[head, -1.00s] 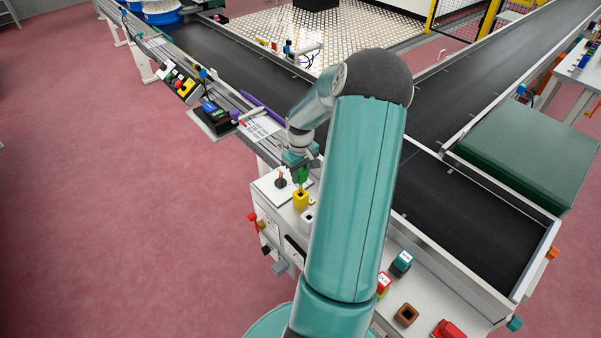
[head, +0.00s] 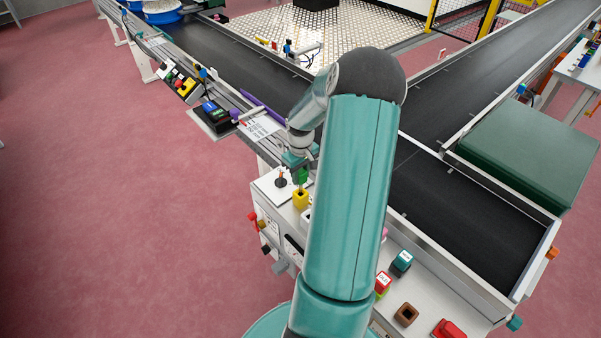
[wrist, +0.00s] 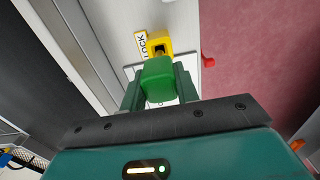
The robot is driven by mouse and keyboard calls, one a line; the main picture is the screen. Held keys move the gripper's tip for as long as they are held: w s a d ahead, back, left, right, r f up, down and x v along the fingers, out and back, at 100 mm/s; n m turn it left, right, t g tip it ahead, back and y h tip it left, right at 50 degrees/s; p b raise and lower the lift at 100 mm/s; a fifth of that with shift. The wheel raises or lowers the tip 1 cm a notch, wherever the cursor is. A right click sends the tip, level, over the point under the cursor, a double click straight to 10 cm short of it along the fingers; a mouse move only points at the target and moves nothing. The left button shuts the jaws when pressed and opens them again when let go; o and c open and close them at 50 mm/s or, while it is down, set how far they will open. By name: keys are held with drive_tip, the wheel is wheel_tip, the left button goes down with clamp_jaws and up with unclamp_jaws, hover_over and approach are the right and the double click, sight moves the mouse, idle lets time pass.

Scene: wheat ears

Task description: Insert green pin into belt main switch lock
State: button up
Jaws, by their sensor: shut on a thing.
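The green pin (wrist: 158,80) is held between the fingers of my gripper (wrist: 160,92) in the wrist view. My gripper is shut on it. The yellow lock (wrist: 160,42), with a dark square opening and a label reading "LOCK" beside it, shows just beyond the pin. In the head view the green pin (head: 302,175) is right above the yellow lock (head: 301,200), on the panel beside the belt. I cannot tell whether the pin's tip touches the lock, as the pin's body hides its lower end.
A white plate with a dark switch (head: 280,181) is left of the lock. A brown square socket (head: 406,314), a teal button (head: 401,262) and a red block (head: 449,330) sit on the panel's front part. The black belt (head: 460,220) runs to the right.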

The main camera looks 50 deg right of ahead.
sight(301, 191)
drive_tip(key=shift+f, duration=0.25)
drive_tip(key=shift+f, duration=0.35)
drive_tip(key=shift+f, duration=0.7)
drive_tip(key=shift+f, duration=0.3)
drive_tip(key=shift+f, duration=1.35)
drive_tip(key=o, duration=1.1)
wheel_tip(301, 191, up, 14)
drive_tip(key=shift+f, duration=0.15)
